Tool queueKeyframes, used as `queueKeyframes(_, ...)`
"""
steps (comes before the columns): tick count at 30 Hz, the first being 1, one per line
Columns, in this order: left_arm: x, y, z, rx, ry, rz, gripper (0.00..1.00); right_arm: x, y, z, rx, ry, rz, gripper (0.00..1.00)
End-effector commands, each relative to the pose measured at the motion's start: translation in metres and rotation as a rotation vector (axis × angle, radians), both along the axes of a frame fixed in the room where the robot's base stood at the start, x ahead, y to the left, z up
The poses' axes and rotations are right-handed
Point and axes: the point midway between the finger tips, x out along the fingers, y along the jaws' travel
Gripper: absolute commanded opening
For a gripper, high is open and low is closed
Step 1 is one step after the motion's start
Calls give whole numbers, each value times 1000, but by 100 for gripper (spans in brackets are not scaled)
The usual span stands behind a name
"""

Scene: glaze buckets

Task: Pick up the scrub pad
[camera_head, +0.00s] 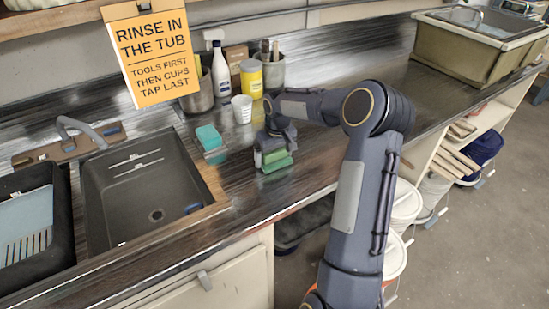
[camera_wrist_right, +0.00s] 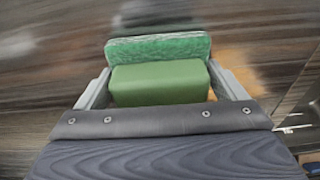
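The scrub pad (camera_head: 277,163) is a green block with a rougher, darker green layer, seen at the front of the counter in the head view. In the right wrist view the scrub pad (camera_wrist_right: 160,84) lies between the two grey fingers. My right gripper (camera_head: 273,148) points down over it, and its fingers (camera_wrist_right: 160,90) sit against both sides of the pad. The gripper looks shut on the pad. I cannot tell whether the pad touches the counter. My left gripper is not in view.
A teal sponge (camera_head: 209,138) lies left of my right gripper, beside the dark sink (camera_head: 130,190). A white cup (camera_head: 242,109), yellow tub (camera_head: 252,80), white bottle (camera_head: 220,70) and tool holder (camera_head: 272,72) stand behind. A large bin (camera_head: 465,50) occupies the far right. The counter's front edge is close.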

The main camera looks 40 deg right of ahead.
Motion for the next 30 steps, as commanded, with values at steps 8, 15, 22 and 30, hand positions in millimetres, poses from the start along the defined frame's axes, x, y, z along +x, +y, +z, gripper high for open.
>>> queueKeyframes(8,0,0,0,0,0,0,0,0,0,1,0,0,0,67)
queueKeyframes(15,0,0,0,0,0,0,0,0,0,5,-1,-2,0,67)
queueKeyframes(22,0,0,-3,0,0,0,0,1,0,32,-3,-5,-1,67)
queueKeyframes(30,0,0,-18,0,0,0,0,-34,33,87,-3,-7,3,67)
